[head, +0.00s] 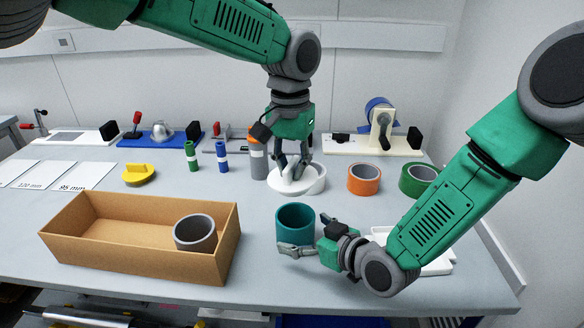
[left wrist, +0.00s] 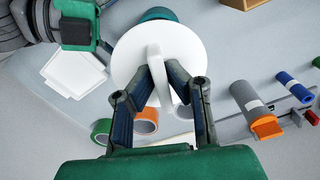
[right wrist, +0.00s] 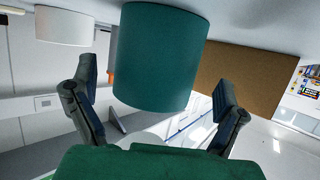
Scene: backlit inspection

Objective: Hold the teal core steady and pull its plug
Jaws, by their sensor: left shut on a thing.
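The teal core (head: 296,222) stands upright on the table, its top open and dark inside. It fills the middle of the right wrist view (right wrist: 158,60) and shows partly behind the plug in the left wrist view. My right gripper (head: 309,234) is open, with one finger on each side of the core and a gap on both sides in the right wrist view (right wrist: 155,95). My left gripper (head: 291,172) is shut on the upright fin of a white disc-shaped plug (left wrist: 140,55), which it holds behind the core, apart from it.
A cardboard box (head: 130,262) at left holds a grey core (head: 195,232). A yellow plug (head: 138,175) lies behind it. An orange core (head: 364,179) and a green core (head: 417,180) stand at right. A white tray (head: 437,266) lies partly under my right arm.

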